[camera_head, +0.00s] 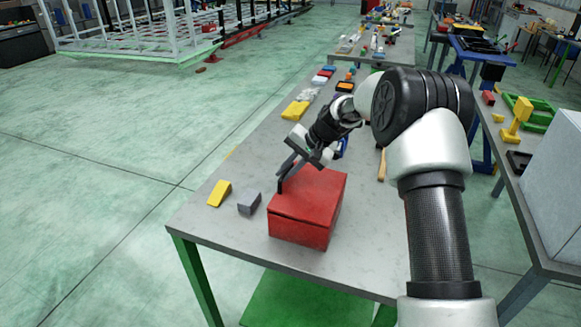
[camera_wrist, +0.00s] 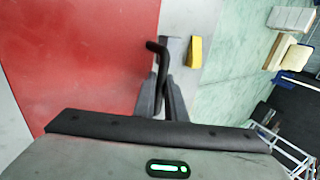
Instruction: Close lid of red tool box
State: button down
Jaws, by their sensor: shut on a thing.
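The red tool box (camera_head: 306,208) stands near the front end of the grey workbench. Its red lid lies over the box, with a seam line along the front; I cannot tell if it is fully seated. The lid's top fills the upper left of the wrist view (camera_wrist: 80,50). A black bent handle (camera_wrist: 156,50) stands at the lid's edge. My gripper (camera_wrist: 165,95) is shut on this handle, its fingers on either side of it. In the head view my gripper (camera_head: 287,168) is at the far left edge of the box.
A yellow wedge (camera_head: 220,193) and a grey block (camera_head: 249,203) lie left of the box on the workbench (camera_head: 215,232). Yellow and other small items lie further back. A hammer with a wooden handle (camera_head: 382,165) lies to the right. Another table (camera_head: 505,190) stands at the right.

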jog(key=shift+a+f, duration=0.25)
jog(key=shift+f, duration=0.15)
jog(key=c, duration=1.8)
grip_release()
jog(key=shift+f, duration=0.1)
jog(key=shift+d, duration=0.1)
jog(key=shift+b+v, duration=0.45)
jog(key=shift+v, duration=8.25)
